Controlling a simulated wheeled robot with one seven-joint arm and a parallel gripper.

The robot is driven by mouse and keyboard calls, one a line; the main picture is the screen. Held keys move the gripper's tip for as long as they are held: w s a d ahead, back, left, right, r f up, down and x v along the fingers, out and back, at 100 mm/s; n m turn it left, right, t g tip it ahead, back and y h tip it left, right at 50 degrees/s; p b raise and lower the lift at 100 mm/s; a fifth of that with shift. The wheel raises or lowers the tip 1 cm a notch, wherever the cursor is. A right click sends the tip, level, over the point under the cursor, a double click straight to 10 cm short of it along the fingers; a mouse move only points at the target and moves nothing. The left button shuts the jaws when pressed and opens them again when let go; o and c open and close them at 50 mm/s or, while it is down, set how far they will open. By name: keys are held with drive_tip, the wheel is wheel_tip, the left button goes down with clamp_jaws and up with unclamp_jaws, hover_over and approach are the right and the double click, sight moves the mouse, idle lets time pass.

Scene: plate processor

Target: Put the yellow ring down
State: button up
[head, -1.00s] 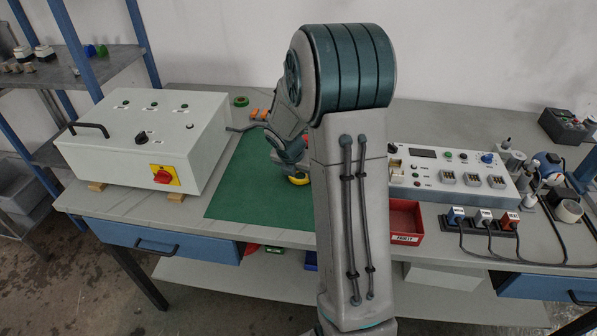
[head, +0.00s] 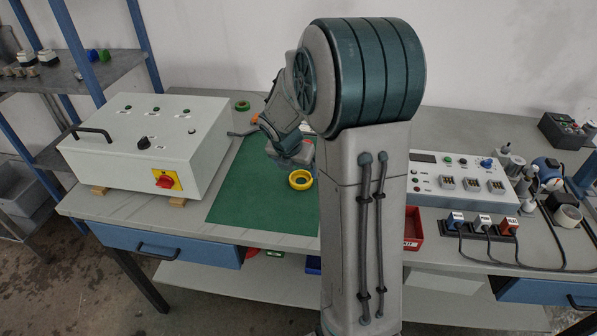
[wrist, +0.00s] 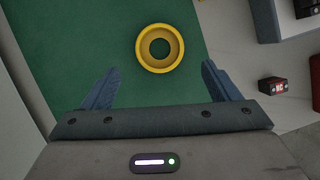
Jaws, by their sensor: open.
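The yellow ring (head: 300,180) lies flat on the green mat (head: 250,208) on the workbench, near the mat's right side. In the wrist view the yellow ring (wrist: 160,48) lies beyond the fingertips, about midway between them, with green showing through its hole. My gripper (wrist: 158,80) is open and empty, its two blue fingers spread apart and clear of the ring. In the head view my gripper is mostly hidden by my own arm, above and behind the ring.
A white control box (head: 150,150) with a red knob stands left of the mat. A white instrument panel (head: 465,180) and a red bin (head: 413,230) are to the right. A green ring (head: 242,105) lies at the back. The mat's front left is bare.

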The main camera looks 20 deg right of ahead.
drive_tip(key=v, duration=0.6)
drive_tip(key=s+a+r+m+y, duration=0.1)
drive_tip(key=s+a+m, duration=0.4)
drive_tip(key=s+m, duration=0.5)
drive_tip(key=s+a+r+m+y, duration=0.2)
drive_tip(key=s+a+m, duration=0.4)
drive_tip(key=s+m, duration=0.5)
drive_tip(key=r+m, duration=0.1)
drive_tip(key=m, duration=0.4)
drive_tip(key=shift+s+r+p, duration=0.2)
drive_tip(key=shift+s+p, duration=0.05)
drive_tip(key=shift+p, duration=0.05)
